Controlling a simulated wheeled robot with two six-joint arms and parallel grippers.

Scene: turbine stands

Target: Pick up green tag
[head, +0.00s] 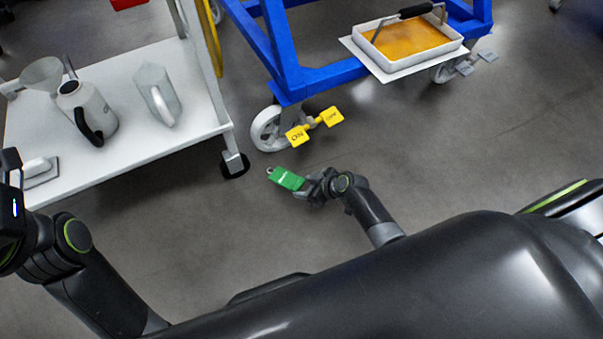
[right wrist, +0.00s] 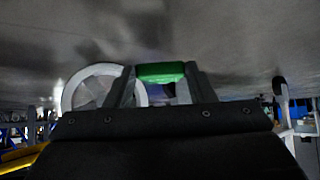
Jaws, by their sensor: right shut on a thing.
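The green tag (head: 286,178) is a small flat green piece with a ring at its far left corner. My right gripper (head: 308,187) is shut on the tag's near right end and holds it out over the floor, to the right of the white cart's caster. In the right wrist view the tag (right wrist: 161,72) spans the gap between the two fingers of the right gripper (right wrist: 162,88). My left arm is at the left edge of the head view, where its gripper is not clearly shown.
A white cart (head: 120,150) holding cans and a jug stands at the left. A blue stand (head: 315,75) with a wheel (head: 268,130) and yellow pedals (head: 316,124) is beyond the tag. A paint tray (head: 412,62) sits on its ledge. Grey floor is clear at the right.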

